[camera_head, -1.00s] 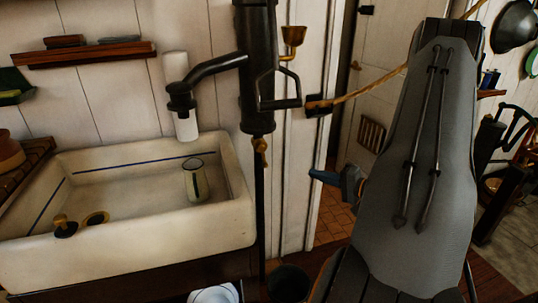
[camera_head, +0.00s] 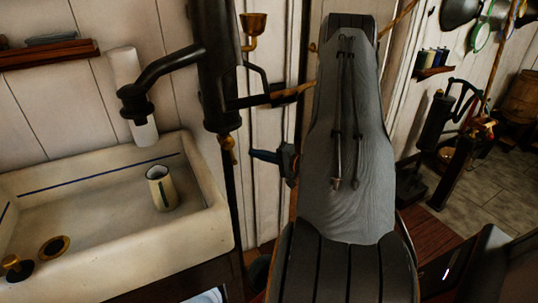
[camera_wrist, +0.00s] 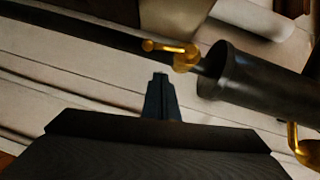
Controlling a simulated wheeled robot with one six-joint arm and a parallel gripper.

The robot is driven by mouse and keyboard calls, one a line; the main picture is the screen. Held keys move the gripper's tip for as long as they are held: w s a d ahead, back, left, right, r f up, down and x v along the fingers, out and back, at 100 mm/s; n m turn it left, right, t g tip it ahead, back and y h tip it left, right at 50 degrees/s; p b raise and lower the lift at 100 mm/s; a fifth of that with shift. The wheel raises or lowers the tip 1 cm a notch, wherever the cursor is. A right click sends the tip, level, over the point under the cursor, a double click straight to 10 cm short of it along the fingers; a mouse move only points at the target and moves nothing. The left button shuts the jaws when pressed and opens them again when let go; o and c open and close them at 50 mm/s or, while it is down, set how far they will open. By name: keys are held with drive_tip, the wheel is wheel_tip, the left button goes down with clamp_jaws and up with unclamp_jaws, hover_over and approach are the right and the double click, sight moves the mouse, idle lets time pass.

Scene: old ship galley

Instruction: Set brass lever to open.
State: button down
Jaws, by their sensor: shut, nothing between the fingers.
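The small brass lever (camera_head: 228,150) is a brass tap piece under the black pump cylinder (camera_head: 215,75), beside the sink. In the wrist view the brass lever (camera_wrist: 178,52) sits at the open end of the dark cylinder (camera_wrist: 265,90), with a thin arm and round knob pointing left. My gripper (camera_head: 254,154) has dark blue fingers, shut and empty, pointing left just right of the lever in the head view. In the wrist view my gripper (camera_wrist: 160,76) shows below the lever, with a gap between them in the picture. I cannot tell the lever's setting.
A white sink (camera_head: 115,245) stands at left with a mug (camera_head: 161,188) in it. The pump's handle (camera_head: 280,94) and a brass cup (camera_head: 253,25) are near my arm. A shelf (camera_head: 45,54) hangs on the wall at left. Open floor shows at right.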

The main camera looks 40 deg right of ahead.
sight(232, 154)
drive_tip(key=w+a+p, duration=0.1)
drive_tip(key=a, duration=0.1)
drive_tip(key=w+a+p, duration=0.1)
drive_tip(key=w+a, duration=0.1)
drive_tip(key=shift+f, duration=0.4)
drive_tip(key=shift+a, duration=0.1)
drive_tip(key=shift+w+a+f+m+t+b, duration=0.2)
drive_tip(key=shift+a+m+t+b, duration=0.1)
drive_tip(key=shift+a+m+b, duration=0.2)
drive_tip(key=shift+d, duration=0.1)
